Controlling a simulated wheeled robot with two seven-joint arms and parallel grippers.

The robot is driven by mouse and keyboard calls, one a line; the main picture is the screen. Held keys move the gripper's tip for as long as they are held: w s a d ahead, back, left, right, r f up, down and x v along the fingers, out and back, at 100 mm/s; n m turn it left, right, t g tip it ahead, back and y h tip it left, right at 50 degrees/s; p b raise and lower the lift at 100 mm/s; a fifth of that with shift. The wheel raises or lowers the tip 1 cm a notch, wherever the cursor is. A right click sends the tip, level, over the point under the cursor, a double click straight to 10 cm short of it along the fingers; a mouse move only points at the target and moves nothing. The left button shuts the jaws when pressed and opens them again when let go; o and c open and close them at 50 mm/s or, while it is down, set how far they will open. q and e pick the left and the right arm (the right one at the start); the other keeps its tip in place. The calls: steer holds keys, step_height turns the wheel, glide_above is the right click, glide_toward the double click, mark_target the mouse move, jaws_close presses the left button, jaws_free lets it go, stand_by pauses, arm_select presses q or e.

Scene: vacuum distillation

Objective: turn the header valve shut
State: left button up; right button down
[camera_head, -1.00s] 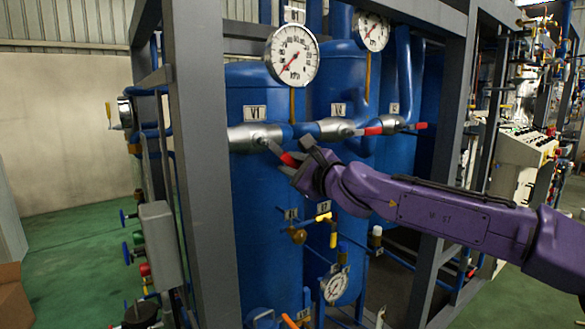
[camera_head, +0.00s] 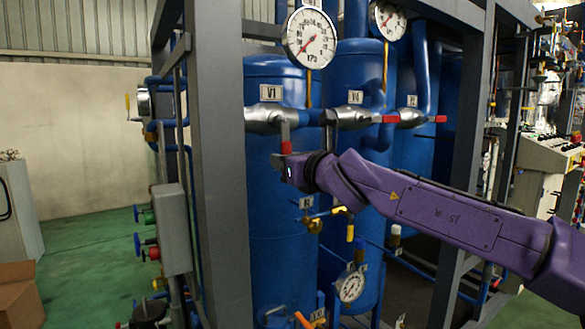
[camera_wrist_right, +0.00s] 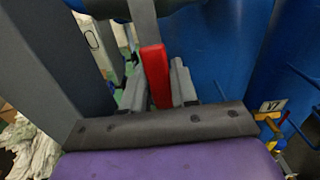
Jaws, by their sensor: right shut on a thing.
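The header valve under the V1 label has a silver body (camera_head: 262,118) on the horizontal pipe. Its lever hangs almost straight down, across the pipe, with a red grip (camera_head: 286,147) at its lower end. My right gripper (camera_head: 284,158) is shut on that red grip from below. In the right wrist view, the red grip (camera_wrist_right: 155,76) stands between the two grey fingers of the right gripper (camera_wrist_right: 158,85); its lower end is hidden behind the gripper's dark edge. My left gripper is not in view.
The V4 valve (camera_head: 352,117) to the right has its red lever (camera_head: 390,119) lying along the pipe. Pressure gauges (camera_head: 311,38) stand above the header. A grey frame post (camera_head: 216,160) rises close left of my gripper. Blue tanks (camera_head: 275,200) stand behind.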

steer(key=shift+s+a+r+m, duration=0.1)
steer(key=shift+a+m, duration=0.05)
steer(key=shift+m, duration=0.15)
stand_by(0.4)
steer(key=c, duration=1)
jaws_free()
steer(key=shift+a, duration=0.1)
steer(key=shift+o, duration=0.2)
steer(key=shift+s+b, duration=0.2)
steer(key=shift+b, duration=0.1)
steer(key=b+v, duration=0.2)
steer(key=v, duration=0.8)
steer(key=shift+b, duration=0.4)
